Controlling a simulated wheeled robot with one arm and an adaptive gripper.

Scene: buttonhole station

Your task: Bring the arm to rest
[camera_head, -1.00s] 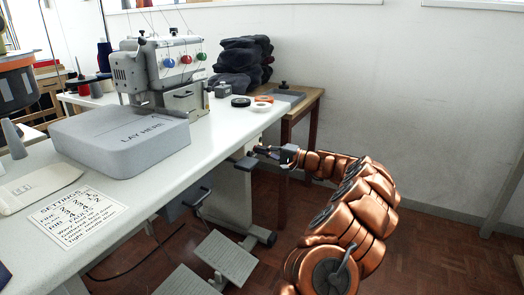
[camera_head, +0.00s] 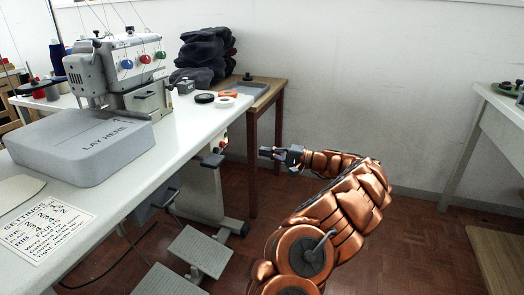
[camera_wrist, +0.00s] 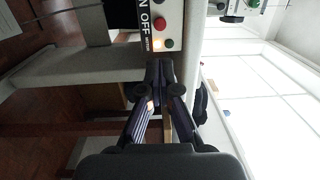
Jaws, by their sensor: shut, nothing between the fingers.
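My gripper (camera_head: 265,152) is shut and empty at the end of my copper-coloured arm. In the head view it is out in the open, to the right of the white worktable's (camera_head: 190,129) edge, with the brown floor below it. In the wrist view the dark fingers (camera_wrist: 159,66) come together just below a switch panel (camera_wrist: 160,22) in the picture. The panel has a red and a green button and the word OFF. I cannot tell whether the fingers touch anything.
A sewing machine (camera_head: 117,73) and a grey "LAY HERE" block (camera_head: 60,165) stand on the worktable. A wooden table (camera_head: 270,96) with dark folded cloth (camera_head: 207,50) is behind. Pedals (camera_head: 205,250) are on the floor. Another table (camera_head: 505,105) is at the right; floor between is clear.

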